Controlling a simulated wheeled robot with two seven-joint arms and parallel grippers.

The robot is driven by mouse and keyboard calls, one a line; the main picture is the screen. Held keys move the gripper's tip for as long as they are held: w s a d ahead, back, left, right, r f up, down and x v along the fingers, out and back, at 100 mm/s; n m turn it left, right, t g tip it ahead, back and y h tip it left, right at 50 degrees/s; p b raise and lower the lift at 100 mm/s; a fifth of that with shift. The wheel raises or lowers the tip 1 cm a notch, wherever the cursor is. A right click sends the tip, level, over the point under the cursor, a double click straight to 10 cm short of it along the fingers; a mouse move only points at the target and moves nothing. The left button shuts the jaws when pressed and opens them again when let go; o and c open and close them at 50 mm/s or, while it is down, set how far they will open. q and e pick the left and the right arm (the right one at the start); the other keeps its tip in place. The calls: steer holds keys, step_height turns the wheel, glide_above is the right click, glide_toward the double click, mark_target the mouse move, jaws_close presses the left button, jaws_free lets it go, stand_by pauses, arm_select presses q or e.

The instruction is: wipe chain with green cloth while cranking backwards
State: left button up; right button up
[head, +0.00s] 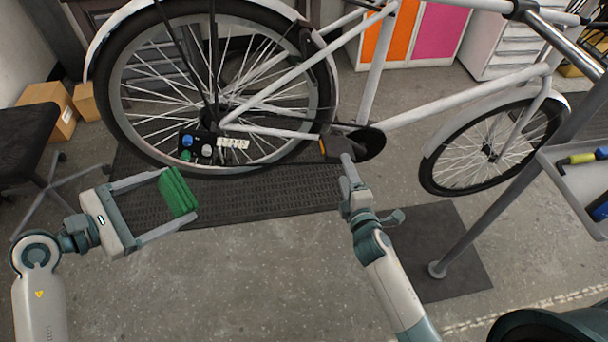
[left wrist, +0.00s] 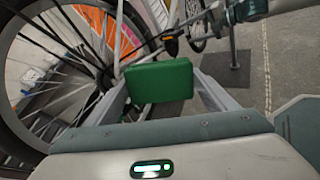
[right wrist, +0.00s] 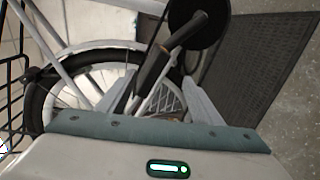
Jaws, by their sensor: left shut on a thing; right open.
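A light-framed bike (head: 372,70) stands side-on in the head view. Its dark chainring (head: 368,143) is at the middle; the chain itself is hard to make out along the chainstay. My left gripper (head: 181,193) is shut on a folded green cloth (head: 174,190), held in front of and below the rear wheel, apart from the bike. The cloth also fills the fingertips in the left wrist view (left wrist: 160,81). My right gripper (head: 347,160) is open just below the crank. In the right wrist view the dark pedal (right wrist: 150,70) appears between its open fingers; contact cannot be told.
A dark ribbed mat (head: 260,195) lies beneath the bike. A stand pole (head: 490,200) and grey tool tray (head: 570,165) are on the right. A black stool (head: 28,140) and cardboard boxes (head: 55,105) are on the left. The front floor is clear.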

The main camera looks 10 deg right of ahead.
arm_select(q)
steer(key=shift+s+a+r, duration=0.15)
steer(key=shift+a+r, duration=0.2)
arm_select(e)
steer(key=shift+a+r, duration=0.25)
arm_select(q)
steer(key=shift+d, duration=0.1)
arm_select(e)
steer(key=o, duration=0.6)
steer(key=shift+c, duration=0.2)
arm_select(q)
steer(key=shift+f, duration=0.15)
steer(key=shift+f+b, duration=0.9)
arm_select(e)
steer(key=s+r, duration=0.1)
steer(key=s, duration=1.1)
steer(key=shift+r, duration=0.4)
steer(key=shift+w+f, duration=0.1)
